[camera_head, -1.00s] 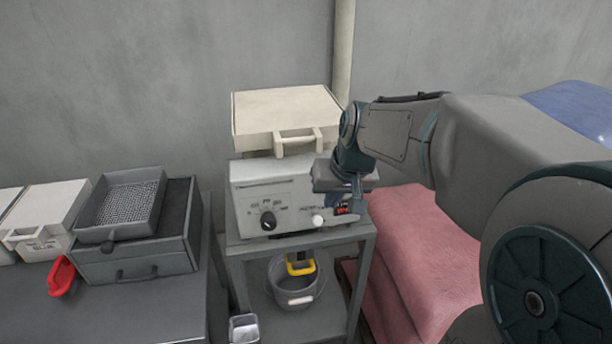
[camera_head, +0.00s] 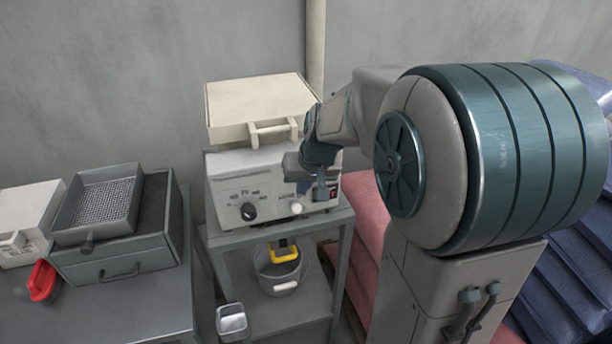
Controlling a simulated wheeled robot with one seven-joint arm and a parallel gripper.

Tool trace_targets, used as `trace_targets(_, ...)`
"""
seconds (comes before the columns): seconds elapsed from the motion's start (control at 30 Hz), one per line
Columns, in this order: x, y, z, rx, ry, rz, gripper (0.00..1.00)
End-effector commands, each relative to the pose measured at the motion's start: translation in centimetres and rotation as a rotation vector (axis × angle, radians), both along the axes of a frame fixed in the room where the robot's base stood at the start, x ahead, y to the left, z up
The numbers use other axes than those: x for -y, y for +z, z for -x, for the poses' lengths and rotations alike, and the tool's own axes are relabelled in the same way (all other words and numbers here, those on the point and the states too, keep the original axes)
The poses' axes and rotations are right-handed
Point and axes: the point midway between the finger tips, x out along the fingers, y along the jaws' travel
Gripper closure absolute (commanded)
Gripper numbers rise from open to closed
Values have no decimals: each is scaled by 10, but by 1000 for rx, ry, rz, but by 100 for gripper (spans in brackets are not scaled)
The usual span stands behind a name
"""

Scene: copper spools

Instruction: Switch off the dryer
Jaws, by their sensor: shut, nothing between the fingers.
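The dryer (camera_head: 228,172) is a pale grey box with a drawer-like cream lid or case (camera_head: 258,102) on top. Its front has a black dial (camera_head: 249,212), a small white knob (camera_head: 296,208) and a red switch (camera_head: 334,194) near the right end. My gripper (camera_head: 320,194) is shut and empty, in front of the panel just left of the red switch. It covers part of the panel. Whether it touches the dryer, and the switch's exact position, I cannot tell.
The dryer stands on a grey metal stand (camera_head: 346,216), with a bucket (camera_head: 280,270) holding something yellow on the lower shelf. A grey bench (camera_head: 150,315) at left bears a mesh tray (camera_head: 97,206) and a red scoop-like item (camera_head: 43,281). Pink sacks (camera_head: 366,222) lie at right.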

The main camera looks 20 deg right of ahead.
Motion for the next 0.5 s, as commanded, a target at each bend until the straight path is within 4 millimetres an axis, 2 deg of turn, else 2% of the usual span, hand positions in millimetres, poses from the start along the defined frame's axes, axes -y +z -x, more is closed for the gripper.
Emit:
trace_targets(0.1,-2,-18,-7,-3,-1,0,100)
trace_targets(0.23,-4,-31,-13,-2,0,0,100)
trace_targets(0.5,-5,-41,-17,1,1,0,100)
